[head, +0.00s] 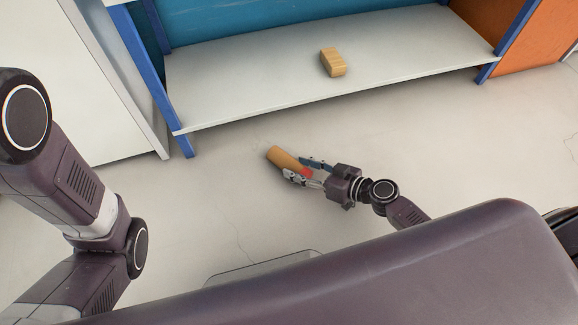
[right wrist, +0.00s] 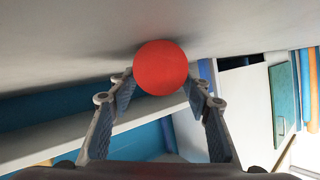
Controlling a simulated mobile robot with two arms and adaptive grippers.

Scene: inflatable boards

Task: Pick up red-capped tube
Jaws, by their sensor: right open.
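The red-capped tube (head: 283,157) is a tan-orange cylinder low in front of the shelf, in the middle of the head view. Its red cap (head: 306,172) points toward my right gripper (head: 299,168). That gripper is open, with one finger on each side of the tube's cap end. In the right wrist view the red cap (right wrist: 160,67) appears as a round disc ahead, between the fingertips, and hides the tube's body. I cannot tell whether the fingers touch it. My left gripper is not in view; only my left arm shows.
A white shelf (head: 240,92) with blue posts stands behind the tube and holds a small wooden block (head: 333,62). A white cabinet (head: 70,80) is at the left and an orange panel (head: 525,35) at the right. The pale floor (head: 215,205) around the tube is clear.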

